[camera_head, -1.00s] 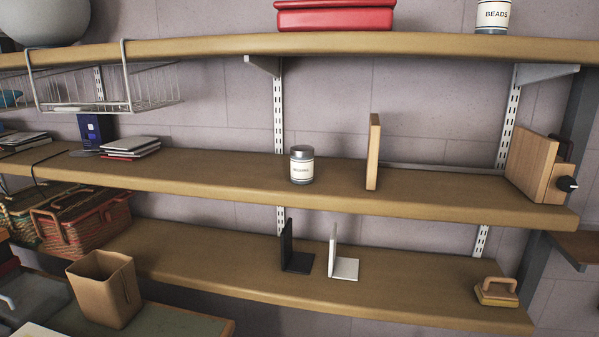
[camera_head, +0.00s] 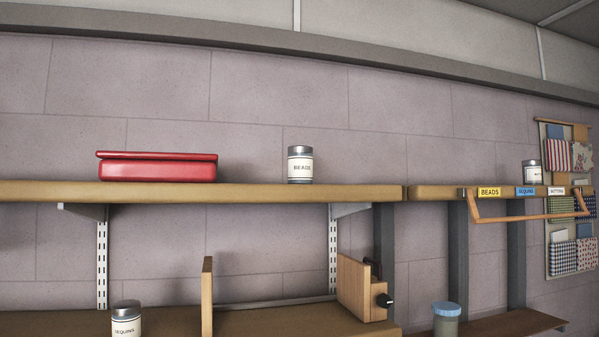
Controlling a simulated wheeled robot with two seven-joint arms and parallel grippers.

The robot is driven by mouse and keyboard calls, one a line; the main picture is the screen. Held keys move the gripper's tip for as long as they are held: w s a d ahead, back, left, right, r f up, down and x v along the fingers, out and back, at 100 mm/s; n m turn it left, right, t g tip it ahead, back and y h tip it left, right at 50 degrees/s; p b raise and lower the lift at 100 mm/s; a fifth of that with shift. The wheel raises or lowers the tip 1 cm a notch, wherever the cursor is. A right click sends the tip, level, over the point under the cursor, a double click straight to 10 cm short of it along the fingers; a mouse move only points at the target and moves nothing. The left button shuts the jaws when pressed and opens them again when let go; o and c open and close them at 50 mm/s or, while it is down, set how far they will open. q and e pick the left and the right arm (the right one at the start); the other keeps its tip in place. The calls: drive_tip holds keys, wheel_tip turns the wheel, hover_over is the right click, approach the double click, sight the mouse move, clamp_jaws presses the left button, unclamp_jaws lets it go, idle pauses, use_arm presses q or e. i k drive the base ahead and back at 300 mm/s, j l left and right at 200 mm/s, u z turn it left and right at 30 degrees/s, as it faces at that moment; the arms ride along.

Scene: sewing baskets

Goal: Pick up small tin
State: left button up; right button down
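Several small tins show in the head view. A tin labelled BEADS (camera_head: 300,165) stands upright on the top shelf, right of a red box. A tin labelled SEQUINS (camera_head: 126,320) stands on the shelf below, cut off by the bottom edge of the picture. Which one is the small tin of the task I cannot tell. Neither of my grippers is in view.
A red box (camera_head: 157,167) sits on the top shelf (camera_head: 240,193). A wooden upright panel (camera_head: 207,297) and a wooden block (camera_head: 360,289) stand on the lower shelf. Labels and a wooden rail (camera_head: 530,218) hang at the right shelf. A blue-lidded jar (camera_head: 446,319) is below.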

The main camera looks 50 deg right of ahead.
sight(300, 157)
drive_tip(key=z, duration=1.5)
